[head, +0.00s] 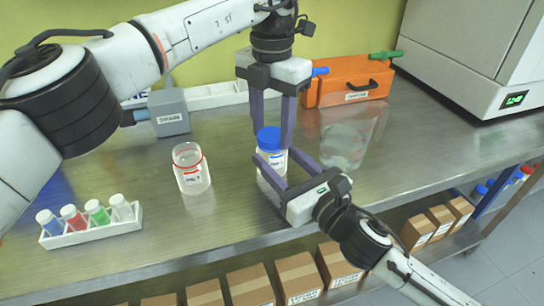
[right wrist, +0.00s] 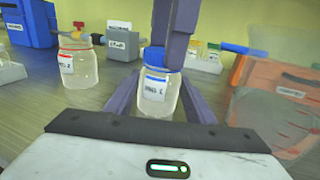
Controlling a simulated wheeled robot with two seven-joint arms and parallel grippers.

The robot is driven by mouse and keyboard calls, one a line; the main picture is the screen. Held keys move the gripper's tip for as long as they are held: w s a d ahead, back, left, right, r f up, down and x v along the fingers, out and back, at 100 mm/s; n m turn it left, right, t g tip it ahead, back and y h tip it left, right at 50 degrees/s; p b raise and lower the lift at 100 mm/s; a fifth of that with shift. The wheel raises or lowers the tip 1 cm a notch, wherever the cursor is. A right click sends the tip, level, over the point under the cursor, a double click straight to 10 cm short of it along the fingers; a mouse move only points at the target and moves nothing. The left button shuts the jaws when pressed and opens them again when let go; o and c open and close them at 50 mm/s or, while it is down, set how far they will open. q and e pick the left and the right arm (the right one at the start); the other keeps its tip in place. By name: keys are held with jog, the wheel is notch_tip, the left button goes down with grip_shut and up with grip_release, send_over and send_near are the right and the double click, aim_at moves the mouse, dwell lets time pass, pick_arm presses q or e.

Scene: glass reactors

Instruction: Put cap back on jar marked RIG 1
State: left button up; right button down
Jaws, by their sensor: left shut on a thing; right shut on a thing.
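A clear jar (head: 271,165) with a blue band and white label stands upright on the steel bench; its small lettering seems to read RIG 1. It also shows in the right wrist view (right wrist: 156,95). A blue cap (head: 269,138) is right at its mouth; I cannot tell whether it is seated. My left gripper (head: 272,136) comes from above, shut on the cap, its fingers on either side. My right gripper (head: 275,157) reaches in low from the front right, shut on the jar's body. The left gripper's finger hides part of the cap in the wrist view.
An open jar with a red band (head: 191,170) stands to the left. A rack of several capped vials (head: 92,228) is at front left. A grey DRAIN box (head: 169,112) and orange case (head: 347,84) stand behind. A transparent vessel (head: 344,146) is close on the right.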

pick_arm(q)
jog(key=m, duration=0.4)
jog(key=shift+m, duration=0.3)
jog(key=m, duration=0.4)
jog(key=o, duration=1.2)
jog(key=shift+c, duration=0.2)
jog(key=shift+r, duration=2.25)
jog(key=shift+c, duration=0.4)
jog(key=n, duration=0.2)
jog(key=r+n, duration=0.1)
jog(key=n, duration=0.2)
jog(key=shift+r+n, duration=0.4)
jog(key=n, duration=0.1)
jog(key=r+n, duration=0.1)
jog(key=n, duration=0.3)
jog(key=shift+r, duration=0.35)
